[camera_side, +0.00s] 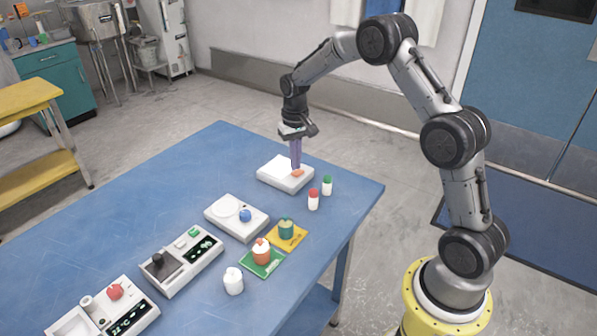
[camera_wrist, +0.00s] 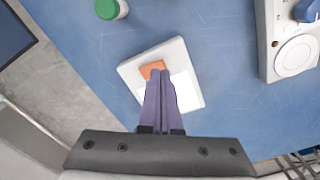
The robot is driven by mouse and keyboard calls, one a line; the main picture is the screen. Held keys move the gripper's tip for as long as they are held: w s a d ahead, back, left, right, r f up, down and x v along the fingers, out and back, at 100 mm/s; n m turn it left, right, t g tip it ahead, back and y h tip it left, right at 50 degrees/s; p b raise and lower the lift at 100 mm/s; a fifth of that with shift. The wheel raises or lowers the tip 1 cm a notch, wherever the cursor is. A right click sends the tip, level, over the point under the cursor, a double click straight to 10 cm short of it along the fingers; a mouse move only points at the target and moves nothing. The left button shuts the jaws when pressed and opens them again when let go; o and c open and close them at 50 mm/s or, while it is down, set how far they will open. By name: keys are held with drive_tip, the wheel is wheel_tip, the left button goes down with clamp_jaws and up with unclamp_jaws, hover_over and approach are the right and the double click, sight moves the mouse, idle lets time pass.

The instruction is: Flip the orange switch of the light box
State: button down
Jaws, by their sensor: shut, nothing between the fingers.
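The light box (camera_side: 272,172) is a white flat box near the far right corner of the blue table. Its orange switch (camera_side: 298,173) sits at the right end of its top. In the wrist view the light box (camera_wrist: 185,61) lies ahead of the fingers, with the orange switch (camera_wrist: 152,67) at its upper left part. My gripper (camera_side: 297,166) points down over the box, its purple fingers together and empty. In the wrist view the fingertips (camera_wrist: 161,72) overlap the edge of the switch and hide part of it. I cannot tell whether they touch it.
Close by stand a red-capped bottle (camera_side: 313,200) and a green-capped bottle (camera_side: 327,186). A white device with a blue knob (camera_side: 245,215) lies nearer the camera. Other devices (camera_side: 180,258) and jars (camera_side: 261,252) line the front. The table's left part (camera_side: 120,205) is clear.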

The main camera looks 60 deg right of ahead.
sight(295, 173)
drive_tip(key=shift+f, duration=1.05)
idle(0.7)
drive_tip(key=shift+r, duration=0.1)
drive_tip(key=shift+r, duration=3.5)
